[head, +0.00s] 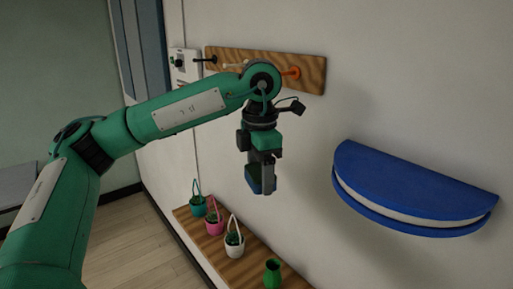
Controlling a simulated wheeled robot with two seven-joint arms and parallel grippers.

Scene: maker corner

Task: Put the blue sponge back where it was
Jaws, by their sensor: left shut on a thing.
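My left gripper (266,176) hangs pointing down in front of the white wall, near the middle of the head view. It is shut on the blue sponge (254,181), which shows as a small dark blue block partly hidden by the fingers. The sponge is held in the air above the low wooden shelf. I cannot tell from this view where the sponge was before. My right gripper is not in view.
A blue half-round wall shelf (420,182) with a pale band is at right. A wooden peg board (313,84) is behind my arm. Below, a wooden shelf (197,236) bears teal (198,206), pink (214,223) and white (234,243) handled pots and a green vase (272,274).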

